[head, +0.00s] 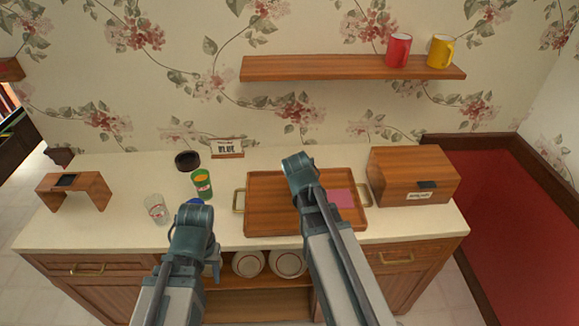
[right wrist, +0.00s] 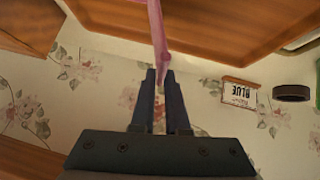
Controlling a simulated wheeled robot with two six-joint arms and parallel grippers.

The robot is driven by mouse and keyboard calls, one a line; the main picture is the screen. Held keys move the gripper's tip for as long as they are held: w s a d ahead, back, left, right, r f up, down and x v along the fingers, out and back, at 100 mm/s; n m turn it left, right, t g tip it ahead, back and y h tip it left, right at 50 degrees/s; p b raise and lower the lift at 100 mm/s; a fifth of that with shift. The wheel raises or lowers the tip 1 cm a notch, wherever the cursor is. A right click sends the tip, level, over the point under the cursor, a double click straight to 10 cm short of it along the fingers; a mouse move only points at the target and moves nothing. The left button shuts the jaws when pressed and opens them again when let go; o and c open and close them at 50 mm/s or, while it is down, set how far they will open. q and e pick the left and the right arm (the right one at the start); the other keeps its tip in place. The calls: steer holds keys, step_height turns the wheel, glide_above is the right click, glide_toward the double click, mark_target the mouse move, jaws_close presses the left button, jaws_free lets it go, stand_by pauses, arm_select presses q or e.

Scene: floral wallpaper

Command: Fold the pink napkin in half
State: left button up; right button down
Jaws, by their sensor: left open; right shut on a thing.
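The pink napkin (head: 342,198) shows on the right part of the wooden tray (head: 268,212), partly hidden behind my right arm in the head view. In the right wrist view the napkin (right wrist: 157,32) is a narrow pink strip running into the fingertips of my right gripper (right wrist: 160,76), which is shut on its edge. The head view hides these fingers behind the arm. My left gripper (head: 214,264) is open and empty, low in front of the counter's front edge, left of the tray and away from the napkin.
A wooden box (head: 412,176) stands close to the tray's right. A sign (head: 228,149) stands behind. A shelf (head: 350,68) holds two mugs.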

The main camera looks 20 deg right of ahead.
steer(key=s+d+m+t+y+b, duration=0.1)
steer(key=s+d+m+y+b, duration=0.1)
steer(key=d, duration=0.4)
steer(key=s+d+f+m+t+y+b, duration=0.1)
steer(key=d+y+b, duration=0.1)
steer(key=d+y, duration=0.2)
steer(key=shift+s+d+f+m+y, duration=0.15)
steer(key=shift+s+d+m+y, duration=0.2)
steer(key=shift+d, duration=1.1)
steer(key=c, duration=0.9)
jaws_free()
